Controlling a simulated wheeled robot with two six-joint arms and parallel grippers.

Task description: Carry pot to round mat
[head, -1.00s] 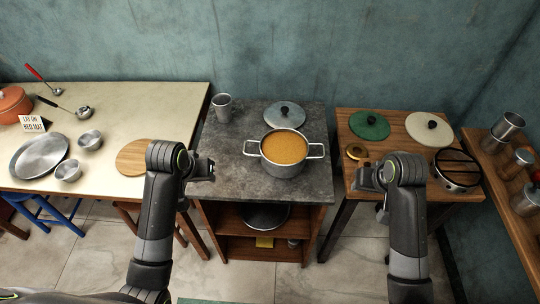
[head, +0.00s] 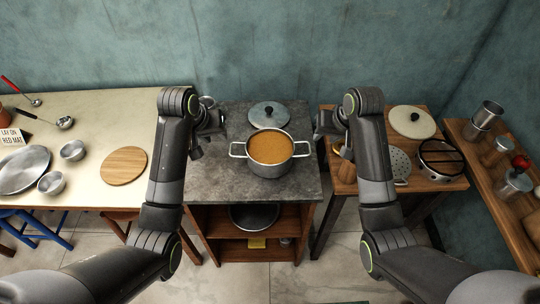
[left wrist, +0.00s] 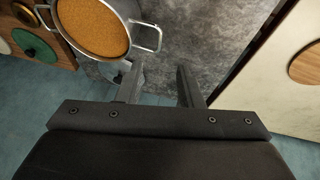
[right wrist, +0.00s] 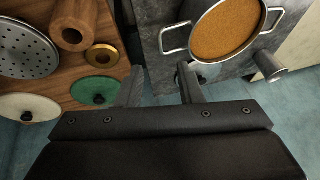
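The steel pot (head: 268,175), filled with orange soup, stands upright on the grey stone counter (head: 222,180), its two loop handles pointing left and right. A round wooden mat (head: 124,166) lies bare on the cream table to the left; part of it shows in the left wrist view (left wrist: 308,66). My left gripper (head: 212,124) is open and empty, left of and behind the pot's left handle. My right gripper (head: 327,126) is open and empty, right of and behind the right handle. Neither touches the pot. The wrist views show open fingers (left wrist: 157,80) and (right wrist: 160,84).
A steel lid (head: 269,114) lies behind the pot, and a metal cup (right wrist: 269,66) stands near the counter's back left. Bowls (head: 72,150), a plate (head: 22,169) and ladles crowd the cream table's left.

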